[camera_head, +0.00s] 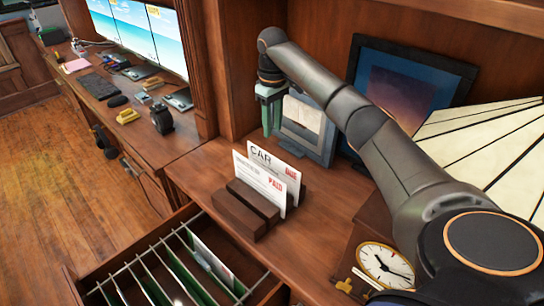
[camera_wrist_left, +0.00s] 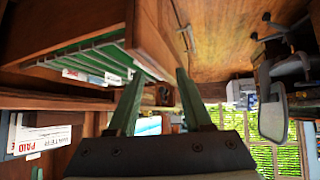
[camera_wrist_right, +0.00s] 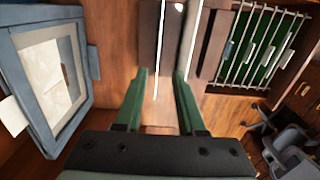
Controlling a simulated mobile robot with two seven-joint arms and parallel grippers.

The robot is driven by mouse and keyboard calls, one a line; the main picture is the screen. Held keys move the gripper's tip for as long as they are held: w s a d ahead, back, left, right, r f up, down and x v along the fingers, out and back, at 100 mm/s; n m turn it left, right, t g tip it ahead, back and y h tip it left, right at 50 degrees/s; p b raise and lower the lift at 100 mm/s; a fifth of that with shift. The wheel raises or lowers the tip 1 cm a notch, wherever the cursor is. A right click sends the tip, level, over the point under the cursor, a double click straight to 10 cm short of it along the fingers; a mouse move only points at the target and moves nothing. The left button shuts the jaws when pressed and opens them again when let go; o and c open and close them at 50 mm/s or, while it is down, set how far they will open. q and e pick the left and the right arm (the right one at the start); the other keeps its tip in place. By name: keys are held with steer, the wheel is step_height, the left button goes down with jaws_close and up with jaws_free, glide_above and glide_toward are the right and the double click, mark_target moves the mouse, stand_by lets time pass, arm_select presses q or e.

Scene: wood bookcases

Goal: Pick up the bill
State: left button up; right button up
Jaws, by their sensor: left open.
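Two white bills stand upright in a slotted wooden holder (camera_head: 240,212) on the desk. The rear bill, headed CAR (camera_head: 262,158), has red print at its right edge. The front bill (camera_head: 258,178) is stamped PAID in red. My right gripper (camera_head: 270,97) points down behind and above the bills, apart from them. In the right wrist view its fingers (camera_wrist_right: 161,74) are apart and empty, with a thin bill edge (camera_wrist_right: 161,40) lined up beyond the gap. My left gripper (camera_wrist_left: 160,72) is open and empty; it is outside the head view.
An open drawer with metal file rails (camera_head: 150,255) is below the holder. A framed picture (camera_head: 308,125) stands behind the bills. A clock (camera_head: 385,264) and a pale panelled lampshade (camera_head: 480,145) are at the right. The desktop left of the holder is clear.

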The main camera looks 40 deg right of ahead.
glide_above(272, 158)
step_height(272, 158, down, 6)
steer(key=shift+s+f, duration=0.1)
steer(key=shift+s, duration=0.05)
steer(key=shift+d+f, duration=0.1)
steer(key=shift+f, duration=2.95)
steer(key=shift+c, duration=0.3)
jaws_close()
